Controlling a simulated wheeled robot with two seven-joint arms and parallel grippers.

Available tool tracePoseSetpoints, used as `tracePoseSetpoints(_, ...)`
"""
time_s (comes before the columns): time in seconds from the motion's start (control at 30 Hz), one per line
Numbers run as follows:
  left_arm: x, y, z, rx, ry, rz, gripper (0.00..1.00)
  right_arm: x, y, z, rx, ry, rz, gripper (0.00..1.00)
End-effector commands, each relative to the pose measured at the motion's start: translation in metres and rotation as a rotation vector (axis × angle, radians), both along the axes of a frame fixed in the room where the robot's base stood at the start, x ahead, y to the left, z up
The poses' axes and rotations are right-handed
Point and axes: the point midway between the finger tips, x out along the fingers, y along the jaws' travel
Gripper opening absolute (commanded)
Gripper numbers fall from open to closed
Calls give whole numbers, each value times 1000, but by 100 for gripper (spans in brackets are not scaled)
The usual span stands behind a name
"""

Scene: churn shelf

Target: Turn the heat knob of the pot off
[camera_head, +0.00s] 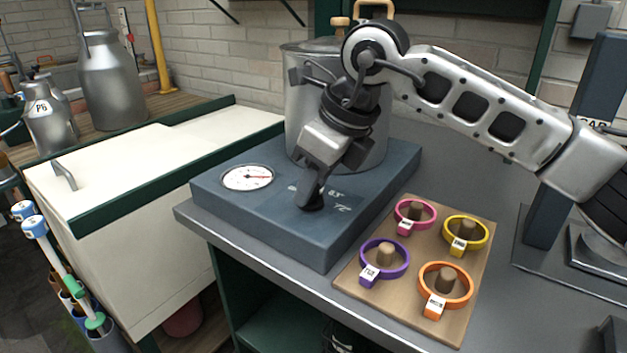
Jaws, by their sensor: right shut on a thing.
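A large metal pot (305,110) stands on a blue-grey heater base (250,215) on the counter. My right gripper (312,200) points down at the front part of the base's top and is shut on a small dark knob (314,207). The fingers hide most of the knob, so I cannot read its setting. My right arm comes in from the right and covers part of the pot. My left gripper is not in view.
A wooden board (418,272) with pink, yellow, purple and orange rings around pegs lies right of the base. A white chest (130,170) stands at left, with metal milk cans (110,80) behind it. A dark post stands at far right.

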Motion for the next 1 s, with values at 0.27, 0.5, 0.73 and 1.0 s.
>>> tracePoseSetpoints(0.27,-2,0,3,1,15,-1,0,2,-1,3,4,1,261,12)
tracePoseSetpoints(0.5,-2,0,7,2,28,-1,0,4,-1,4,4,2,488,12)
tracePoseSetpoints(0.73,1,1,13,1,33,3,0,5,0,4,3,1,703,12)
tracePoseSetpoints(1.0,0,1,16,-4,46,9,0,6,0,3,1,-1,915,12)
